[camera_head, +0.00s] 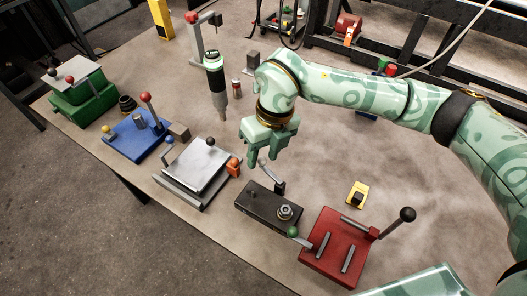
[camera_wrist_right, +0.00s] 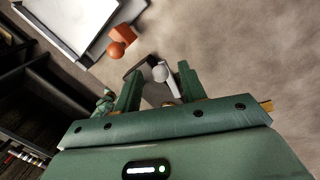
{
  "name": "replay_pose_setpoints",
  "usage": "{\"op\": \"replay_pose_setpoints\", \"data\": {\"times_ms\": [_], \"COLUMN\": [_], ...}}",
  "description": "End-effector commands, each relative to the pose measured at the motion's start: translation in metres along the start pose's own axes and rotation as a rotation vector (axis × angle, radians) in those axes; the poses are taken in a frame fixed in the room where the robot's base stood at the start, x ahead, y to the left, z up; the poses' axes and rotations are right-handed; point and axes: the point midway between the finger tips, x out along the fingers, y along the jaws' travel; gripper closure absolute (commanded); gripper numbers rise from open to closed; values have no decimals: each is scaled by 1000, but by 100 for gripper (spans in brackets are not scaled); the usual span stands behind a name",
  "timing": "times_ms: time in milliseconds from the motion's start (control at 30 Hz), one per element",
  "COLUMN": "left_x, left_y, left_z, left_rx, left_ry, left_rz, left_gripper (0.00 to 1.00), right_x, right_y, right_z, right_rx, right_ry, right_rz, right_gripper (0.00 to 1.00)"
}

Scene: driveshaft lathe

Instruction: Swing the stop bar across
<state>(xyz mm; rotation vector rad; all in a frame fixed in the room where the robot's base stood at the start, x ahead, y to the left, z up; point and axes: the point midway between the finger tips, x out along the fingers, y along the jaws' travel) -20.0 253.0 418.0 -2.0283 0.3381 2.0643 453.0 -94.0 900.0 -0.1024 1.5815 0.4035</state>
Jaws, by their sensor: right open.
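A small grey bar with a pale rounded end (camera_head: 271,175) rises at the back of a black block (camera_head: 258,203) on the bench. I take it for the stop bar, but no label shows. In the right wrist view the bar (camera_wrist_right: 168,82) stands between my fingers, its pale end near the tips; contact cannot be told. My right gripper (camera_head: 263,160) points down over it, jaws open, and its fingers (camera_wrist_right: 158,72) show apart. The black block also carries a round metal fitting (camera_head: 285,212) and a green-knobbed lever (camera_head: 293,232). My left gripper is not in view.
A red fixture (camera_head: 335,248) with a black-knobbed lever stands right, near a yellow part (camera_head: 358,194). A blue fixture (camera_head: 135,138) is farther left. Bare bench lies behind the yellow part.

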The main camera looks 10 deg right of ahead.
Motion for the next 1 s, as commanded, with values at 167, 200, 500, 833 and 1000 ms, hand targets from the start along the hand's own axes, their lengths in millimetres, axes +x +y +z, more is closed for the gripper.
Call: {"op": "replay_pose_setpoints", "data": {"times_ms": [167,200,500,833,1000], "left_x": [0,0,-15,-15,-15], "left_y": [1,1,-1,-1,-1], "left_z": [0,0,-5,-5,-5], "left_rx": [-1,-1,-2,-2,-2], "left_ry": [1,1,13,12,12], "left_rz": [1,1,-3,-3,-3], "left_gripper": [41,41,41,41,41], "right_x": [0,0,-2,3,3], "right_y": [0,0,12,15,15], "right_z": [0,0,-2,-4,-4], "right_rx": [0,0,-208,-275,-274], "right_ry": [0,0,38,54,54], "right_rz": [0,0,-4,0,1], "right_gripper": [98,100,100,100,59]}}
